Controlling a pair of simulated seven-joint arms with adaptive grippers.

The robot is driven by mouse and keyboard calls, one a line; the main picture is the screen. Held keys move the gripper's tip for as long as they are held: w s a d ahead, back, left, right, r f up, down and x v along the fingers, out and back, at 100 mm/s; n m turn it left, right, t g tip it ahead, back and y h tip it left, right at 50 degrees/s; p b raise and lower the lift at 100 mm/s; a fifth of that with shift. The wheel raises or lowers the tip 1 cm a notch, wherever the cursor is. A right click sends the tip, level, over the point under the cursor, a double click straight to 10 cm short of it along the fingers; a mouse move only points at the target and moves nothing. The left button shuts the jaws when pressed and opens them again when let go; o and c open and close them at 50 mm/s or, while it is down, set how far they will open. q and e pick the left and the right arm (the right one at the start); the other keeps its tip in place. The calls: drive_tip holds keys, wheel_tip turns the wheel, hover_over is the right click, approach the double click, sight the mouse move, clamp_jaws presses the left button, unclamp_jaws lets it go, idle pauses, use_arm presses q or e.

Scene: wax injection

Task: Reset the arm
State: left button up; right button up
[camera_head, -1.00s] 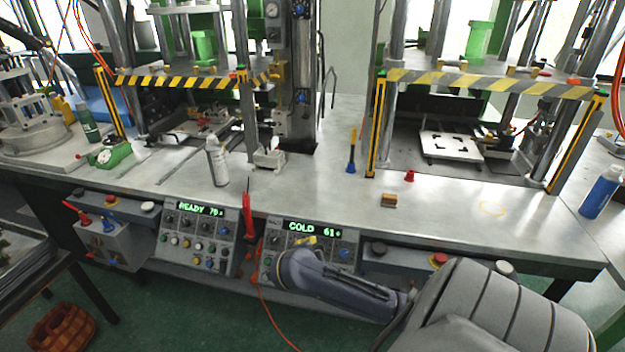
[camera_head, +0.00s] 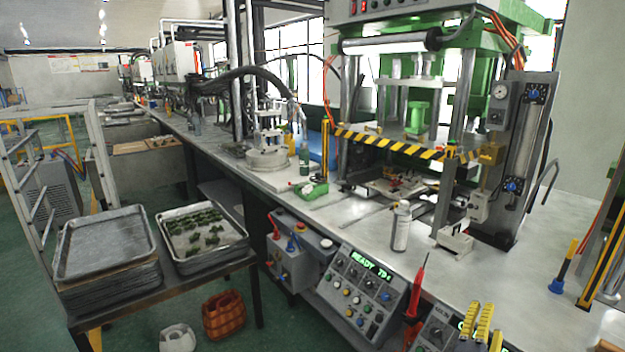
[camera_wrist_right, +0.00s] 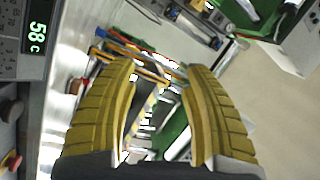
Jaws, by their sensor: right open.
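My right gripper (camera_head: 482,318) shows only by its yellow ridged fingers at the bottom right of the head view, in front of a control panel (camera_head: 437,330). In the right wrist view its two yellow fingers (camera_wrist_right: 160,68) stand apart with nothing held between them. Past the fingers, the wrist view shows tilted, partly blocked machine parts. My left gripper is in neither view now.
A green press (camera_head: 415,118) with a striped bar stands on the metal bench. A white bottle (camera_head: 401,228) stands near its front edge. A panel reading READY (camera_head: 352,290) is on the bench front. Trays (camera_head: 105,245) lie on a table at left; a basket (camera_head: 224,315) is on the floor.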

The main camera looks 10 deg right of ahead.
drive_tip(key=s+a+r+n+t+y, duration=0.1)
drive_tip(key=a+r+n+t+y, duration=0.4)
drive_tip(key=a+n+t+y, duration=0.35)
drive_tip(key=s+a+r+n+t+y, duration=0.2)
drive_tip(key=a+r+n+t+y, duration=0.3)
drive_tip(key=a+n, duration=0.5)
drive_tip(key=s+a+f+n+g+y, duration=0.2)
drive_tip(key=a+f+n+g+y, duration=0.7)
drive_tip(key=a+f+n, duration=0.35)
drive_tip(key=s+d+f+g+h, duration=0.1)
drive_tip(key=s+f+g+h, duration=0.1)
drive_tip(key=f, duration=0.4)
drive_tip(key=s+d+f+g+h, duration=0.1)
drive_tip(key=d+f+g+h, duration=0.15)
drive_tip(key=f, duration=0.35)
drive_tip(key=s+d+f+m+g+h, duration=0.1)
drive_tip(key=s+d+f+g+h, duration=0.55)
drive_tip(key=s+d, duration=0.5)
drive_tip(key=s+a+f+g+y, duration=0.1)
drive_tip(key=a+f, duration=0.2)
drive_tip(key=f, duration=1.3)
drive_tip(key=s+a+f+g, duration=0.1)
drive_tip(key=a+f, duration=0.1)
drive_tip(key=f, duration=1.3)
drive_tip(key=s+f+m+g+y, duration=0.2)
drive_tip(key=s+f+m, duration=0.1)
drive_tip(key=s+f, duration=1.8)
drive_tip(key=shift+s+a+m+g, duration=0.25)
drive_tip(key=shift+s+m+g, duration=0.05)
drive_tip(key=shift+s+g, duration=0.1)
